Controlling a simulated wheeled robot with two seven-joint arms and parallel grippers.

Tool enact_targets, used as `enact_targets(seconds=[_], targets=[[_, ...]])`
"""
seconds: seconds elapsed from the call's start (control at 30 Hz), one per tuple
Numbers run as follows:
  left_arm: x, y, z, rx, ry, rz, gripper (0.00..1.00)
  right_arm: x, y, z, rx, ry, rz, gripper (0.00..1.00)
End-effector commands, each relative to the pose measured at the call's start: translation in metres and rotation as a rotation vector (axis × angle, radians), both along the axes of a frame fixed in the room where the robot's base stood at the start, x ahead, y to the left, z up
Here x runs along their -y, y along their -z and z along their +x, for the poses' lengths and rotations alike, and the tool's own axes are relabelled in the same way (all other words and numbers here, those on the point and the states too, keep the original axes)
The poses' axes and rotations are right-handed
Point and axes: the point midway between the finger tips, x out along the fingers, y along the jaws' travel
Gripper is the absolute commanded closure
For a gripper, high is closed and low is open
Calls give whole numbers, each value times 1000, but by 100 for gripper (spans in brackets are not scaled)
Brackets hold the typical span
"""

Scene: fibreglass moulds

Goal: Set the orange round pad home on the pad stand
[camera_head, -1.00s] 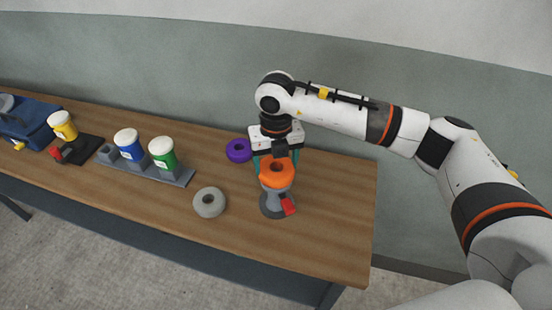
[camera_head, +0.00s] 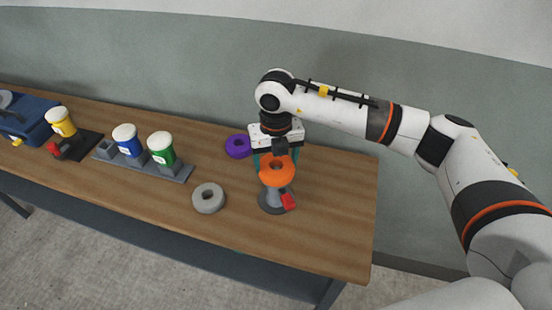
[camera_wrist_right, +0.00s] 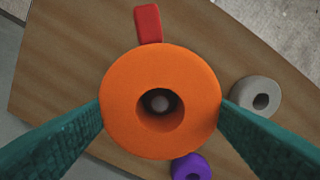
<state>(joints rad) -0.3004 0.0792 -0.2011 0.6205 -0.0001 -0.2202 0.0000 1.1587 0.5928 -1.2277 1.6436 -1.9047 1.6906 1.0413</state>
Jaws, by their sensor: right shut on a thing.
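The orange round pad (camera_head: 277,178) is a thick ring with a hole through its middle. I cannot tell whether the pad touches the stand. My left gripper is not in view.
A grey ring (camera_head: 208,198) lies left of the stand and a purple ring (camera_head: 238,146) behind it. A grey rack (camera_head: 180,173) holds blue (camera_head: 128,142) and green (camera_head: 162,149) canisters further left. The wooden table (camera_head: 330,225) is clear to the right.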

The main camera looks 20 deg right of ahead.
Motion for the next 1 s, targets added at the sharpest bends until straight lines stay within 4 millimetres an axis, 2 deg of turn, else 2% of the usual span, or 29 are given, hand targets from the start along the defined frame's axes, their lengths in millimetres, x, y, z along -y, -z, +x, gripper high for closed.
enact_targets(seconds=[0.37,0.4,0.53,0.57,0.87,1.0], targets=[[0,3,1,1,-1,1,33,0,7,-1,-5,0,-2,49],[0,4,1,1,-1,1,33,0,7,-2,-6,-1,-2,25],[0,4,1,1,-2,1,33,0,7,-1,-6,0,-2,4],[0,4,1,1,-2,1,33,0,7,-1,-5,0,-2,2],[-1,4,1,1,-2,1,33,0,3,0,-1,0,0,2],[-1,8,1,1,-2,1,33,0,-11,1,2,-1,0,2]])
